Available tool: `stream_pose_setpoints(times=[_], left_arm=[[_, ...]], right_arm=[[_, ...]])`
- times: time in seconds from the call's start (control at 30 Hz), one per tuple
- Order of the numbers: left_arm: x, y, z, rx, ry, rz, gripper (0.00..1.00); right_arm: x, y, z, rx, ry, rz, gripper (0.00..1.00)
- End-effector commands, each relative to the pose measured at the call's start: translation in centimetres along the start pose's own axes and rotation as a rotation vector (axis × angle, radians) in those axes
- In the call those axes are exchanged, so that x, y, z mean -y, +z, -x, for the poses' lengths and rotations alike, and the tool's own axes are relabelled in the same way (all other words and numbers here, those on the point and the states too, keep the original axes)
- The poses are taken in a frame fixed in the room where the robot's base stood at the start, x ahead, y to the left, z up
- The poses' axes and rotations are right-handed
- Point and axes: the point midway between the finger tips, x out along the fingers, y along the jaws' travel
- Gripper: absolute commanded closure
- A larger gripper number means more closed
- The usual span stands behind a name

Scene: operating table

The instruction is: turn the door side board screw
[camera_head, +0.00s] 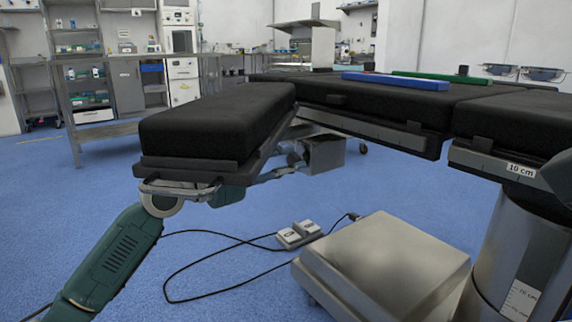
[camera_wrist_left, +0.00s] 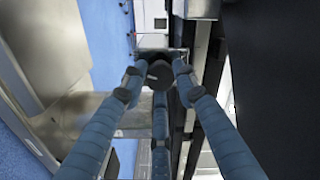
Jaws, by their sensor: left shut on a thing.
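The padded black board (camera_head: 215,125) sticks out from the table at the left in the head view, angled toward me. My left arm comes in from the lower left and passes under the board. My left gripper (camera_head: 292,161) is by the board's inner end, under the table's side, small and partly hidden in the head view. In the left wrist view the gripper's fingers (camera_wrist_left: 158,80) close around a dark round screw knob (camera_wrist_left: 158,71). The screw cannot be told apart clearly in the head view. My right gripper is not in view.
The operating table's main pad (camera_head: 375,95) holds a blue bar (camera_head: 395,81) and a green bar (camera_head: 440,78). The metal table base (camera_head: 385,265) and a foot pedal (camera_head: 299,234) with a black cable are on the floor.

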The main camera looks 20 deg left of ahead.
Motion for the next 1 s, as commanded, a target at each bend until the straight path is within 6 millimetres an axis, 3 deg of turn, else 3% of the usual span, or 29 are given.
stream_pose_setpoints(times=[0.13, 0.17, 0.23, 0.53, 0.67, 1.0], left_arm=[[0.0, 0.0, 0.0, 0.0, 0.0, -0.002, 0.97], [0.0, 0.0, 0.0, 0.0, 0.0, -0.002, 0.65], [0.0, 0.0, 0.0, 0.0, 0.0, -0.002, 0.52], [0.0, 0.0, 0.1, 0.0, 0.001, 0.0, 0.52], [-0.1, 0.1, 1.1, 0.002, 0.001, 0.0, 0.52], [-0.2, 0.2, 8.2, 0.005, 0.004, 0.0, 0.52]], right_arm=[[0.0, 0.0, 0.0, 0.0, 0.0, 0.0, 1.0], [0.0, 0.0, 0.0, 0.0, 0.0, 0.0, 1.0], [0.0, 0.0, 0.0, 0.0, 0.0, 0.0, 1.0], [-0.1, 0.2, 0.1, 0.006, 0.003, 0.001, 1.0], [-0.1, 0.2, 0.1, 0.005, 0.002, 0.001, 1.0], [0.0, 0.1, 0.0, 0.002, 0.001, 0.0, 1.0]])
